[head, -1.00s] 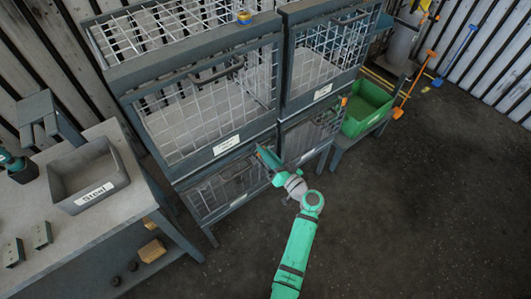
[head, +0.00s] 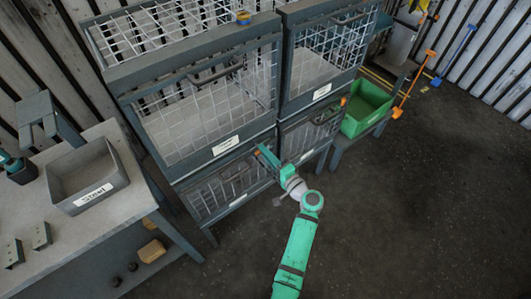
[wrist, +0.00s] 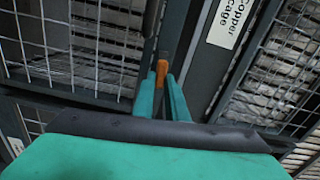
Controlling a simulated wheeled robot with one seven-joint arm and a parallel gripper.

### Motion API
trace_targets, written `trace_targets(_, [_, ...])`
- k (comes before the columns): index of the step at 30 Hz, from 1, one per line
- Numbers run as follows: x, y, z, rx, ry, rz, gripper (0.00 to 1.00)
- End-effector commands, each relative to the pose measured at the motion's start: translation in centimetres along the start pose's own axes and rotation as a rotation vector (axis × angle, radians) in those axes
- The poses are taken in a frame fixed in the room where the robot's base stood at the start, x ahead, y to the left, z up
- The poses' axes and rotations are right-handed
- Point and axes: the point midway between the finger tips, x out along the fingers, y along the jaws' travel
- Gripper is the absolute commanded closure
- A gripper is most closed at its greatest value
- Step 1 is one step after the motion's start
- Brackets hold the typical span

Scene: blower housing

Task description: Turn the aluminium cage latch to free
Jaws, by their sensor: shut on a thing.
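My gripper (head: 263,153) is at the front of the left cage stack, near the seam between the upper and lower cages. In the wrist view my gripper (wrist: 166,88) has its two green fingers closed on an orange latch (wrist: 162,70). The latch lies along a dark frame post, and the fingers hide part of it. A white label reading "Copper cage" (wrist: 229,22) is on the frame beside it. No label naming an aluminium cage is readable. The upper left cage (head: 208,110) and lower left cage (head: 230,187) have wire mesh fronts.
A grey bench (head: 90,228) with a bin labelled Steel (head: 88,180) stands at the left. A green bin (head: 366,106) is to the right of the cages. The dark floor (head: 410,210) to the right is clear.

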Motion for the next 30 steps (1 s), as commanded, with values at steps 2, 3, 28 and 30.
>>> trace_targets(2, [-0.04,0.08,-0.08,0.035,0.002,0.001,1.00])
trace_targets(3, [-0.03,0.09,-0.08,0.051,0.002,0.001,1.00])
trace_targets(28, [-0.06,0.09,-0.15,0.119,0.003,0.001,0.69])
trace_targets(30, [-0.04,0.07,-0.13,0.119,0.003,0.001,0.69])
